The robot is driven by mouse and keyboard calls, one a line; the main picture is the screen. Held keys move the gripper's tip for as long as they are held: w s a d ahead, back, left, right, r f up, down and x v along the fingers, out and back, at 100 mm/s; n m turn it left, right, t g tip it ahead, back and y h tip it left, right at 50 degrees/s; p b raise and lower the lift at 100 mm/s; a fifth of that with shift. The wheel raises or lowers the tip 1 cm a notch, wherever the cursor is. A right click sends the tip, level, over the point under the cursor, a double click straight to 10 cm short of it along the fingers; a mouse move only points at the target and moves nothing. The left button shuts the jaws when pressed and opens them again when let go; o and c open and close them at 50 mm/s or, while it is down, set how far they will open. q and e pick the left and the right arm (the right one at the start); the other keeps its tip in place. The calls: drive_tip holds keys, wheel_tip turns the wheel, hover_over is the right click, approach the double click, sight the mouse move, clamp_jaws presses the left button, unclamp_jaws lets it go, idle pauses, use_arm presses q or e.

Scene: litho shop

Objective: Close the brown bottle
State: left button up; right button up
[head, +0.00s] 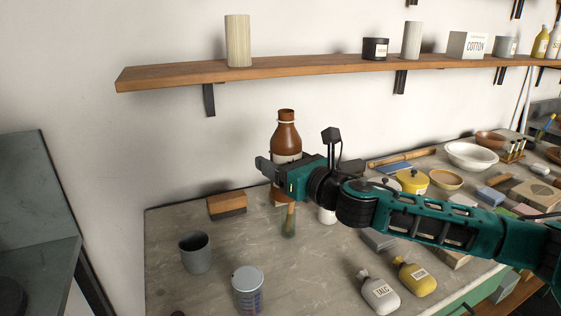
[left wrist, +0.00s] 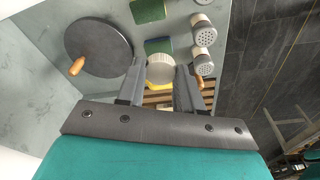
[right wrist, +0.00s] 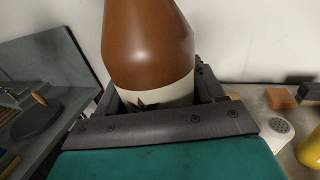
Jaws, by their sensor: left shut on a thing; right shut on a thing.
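The brown bottle (head: 286,138) stands upright near the wall in the head view, with a cream label and a brown neck. My right gripper (head: 277,166) is shut around its body; the right wrist view shows the bottle (right wrist: 150,45) between both fingers (right wrist: 155,95).
The worktop (head: 215,285) holds a grey cup (head: 195,253), a tin (head: 247,290), a brush (head: 290,220) and a brown block (head: 227,206). Bowls and bottles crowd the right side. A wooden shelf (head: 180,75) runs above the bottle.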

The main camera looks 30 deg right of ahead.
drive_tip(key=o, duration=0.8)
drive_tip(key=shift+r, duration=0.1)
drive_tip(key=c, duration=1.1)
